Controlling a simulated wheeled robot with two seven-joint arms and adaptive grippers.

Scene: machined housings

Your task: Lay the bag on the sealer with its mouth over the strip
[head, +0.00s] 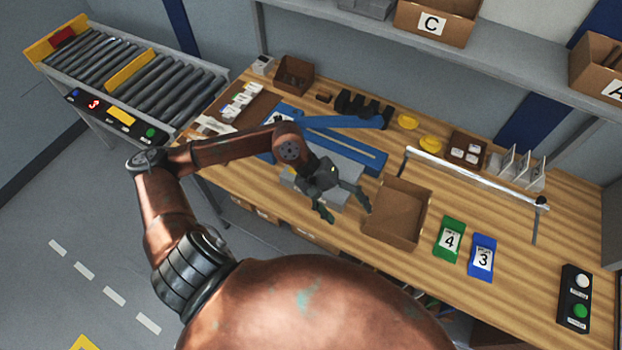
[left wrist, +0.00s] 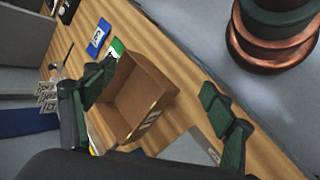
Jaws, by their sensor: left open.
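The sealer (head: 352,150) is a long blue device towards the back of the wooden bench, with a blue arm (head: 340,121) above it. A grey flat-topped part (head: 352,174) lies at its front, partly hidden by my left gripper (head: 345,207). My left gripper is open and empty above the bench's front, just left of an open cardboard box (head: 397,212). In the left wrist view its spread green-tipped fingers (left wrist: 160,100) frame the box. I cannot make out a bag for certain. My right gripper is not in view.
A green card marked 4 (head: 449,239) and a blue card marked 3 (head: 482,257) lie right of the box. A metal rail (head: 470,175) stands behind them. A button panel (head: 575,298) is at far right. A roller conveyor (head: 140,75) adjoins the left.

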